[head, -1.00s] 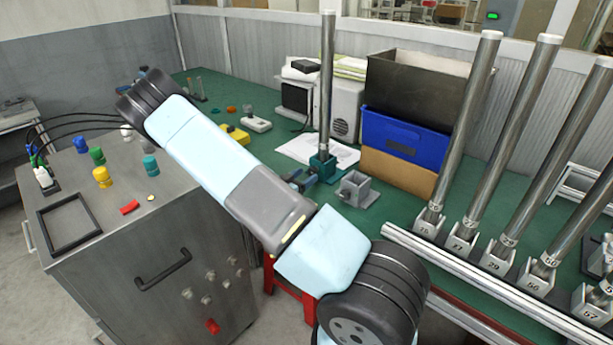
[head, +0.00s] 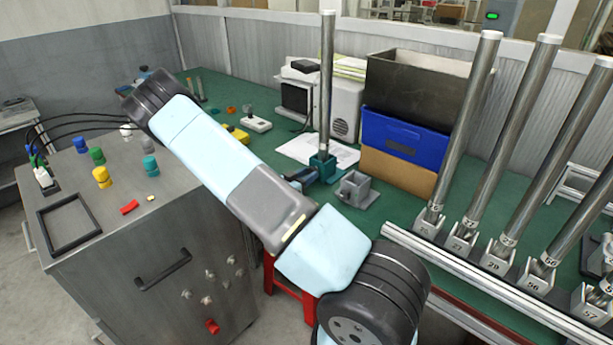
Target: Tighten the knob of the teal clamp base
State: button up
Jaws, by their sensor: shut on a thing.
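The teal clamp base (head: 322,168) stands on the green bench beside a white paper sheet. A tall metal pole (head: 327,85) stands upright in it. My arm hides the wrist.
An empty grey clamp base (head: 357,187) stands just right of the gripper. A blue bin (head: 402,135) stands behind it. Several poles in numbered holders fill the right side, behind a white rail (head: 480,275). A grey cabinet (head: 120,225) with coloured knobs stands at the left.

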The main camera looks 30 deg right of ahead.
jog(key=shift+c, duration=0.9)
jog(key=shift+m, duration=1.7)
jog(key=o, duration=1.1)
jog(key=shift+c, duration=0.2)
jog(key=v, duration=1.3)
jog(key=shift+a, duration=0.3)
